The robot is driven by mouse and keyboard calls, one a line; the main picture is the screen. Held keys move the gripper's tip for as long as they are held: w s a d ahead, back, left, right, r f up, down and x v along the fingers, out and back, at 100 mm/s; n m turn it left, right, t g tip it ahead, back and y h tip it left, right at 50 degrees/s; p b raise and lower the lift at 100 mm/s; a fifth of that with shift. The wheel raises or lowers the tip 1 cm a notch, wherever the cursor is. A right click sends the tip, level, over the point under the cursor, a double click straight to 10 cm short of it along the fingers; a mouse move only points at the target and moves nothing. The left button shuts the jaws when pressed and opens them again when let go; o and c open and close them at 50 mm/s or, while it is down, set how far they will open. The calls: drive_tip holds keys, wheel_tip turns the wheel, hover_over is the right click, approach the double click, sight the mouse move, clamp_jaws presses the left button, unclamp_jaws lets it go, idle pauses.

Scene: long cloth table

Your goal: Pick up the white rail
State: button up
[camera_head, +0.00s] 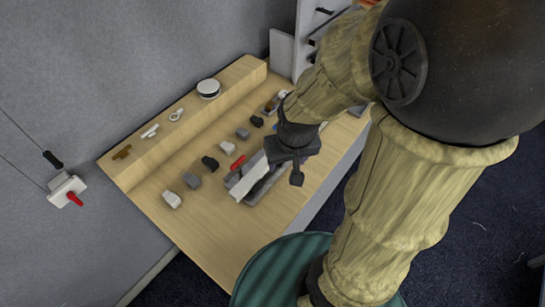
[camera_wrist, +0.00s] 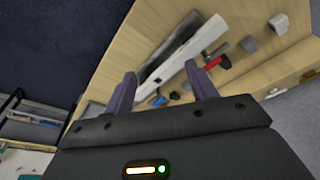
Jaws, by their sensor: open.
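The white rail (camera_head: 250,182) is a long pale bar on the wooden table, beside or on a grey channel-like piece (camera_head: 268,186). In the wrist view the white rail (camera_wrist: 205,38) runs diagonally from upper right down towards my fingers. My gripper (camera_head: 294,170) is over the table near the right end of the rail, and its body hides part of what lies below. In the wrist view my gripper (camera_wrist: 161,74) has its two dark fingers apart, with the rail's lower end seen between them. I cannot tell the height gap. Nothing is held.
A red-handled item (camera_head: 237,162) lies close beside the rail. Several small grey and black blocks (camera_head: 192,180) stand in a row behind it. A raised wooden ledge (camera_head: 150,160) holds small parts and a round white item (camera_head: 208,88). The table's front left is clear.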

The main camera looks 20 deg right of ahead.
drive_tip(key=w+d+r+m+g+p, duration=0.1)
drive_tip(key=w+m+g+p, duration=0.1)
drive_tip(key=w+m, duration=0.8)
drive_tip(key=w, duration=0.5)
drive_tip(key=shift+r+m+g, duration=0.15)
drive_tip(key=shift+m+g, duration=0.15)
drive_tip(key=shift+p, duration=0.3)
wheel_tip(320, 180, down, 12)
drive_tip(key=p, duration=0.3)
drive_tip(key=shift+a+f+p, duration=0.1)
drive_tip(key=shift+f+p, duration=1.2)
drive_tip(key=shift+f, duration=1.45)
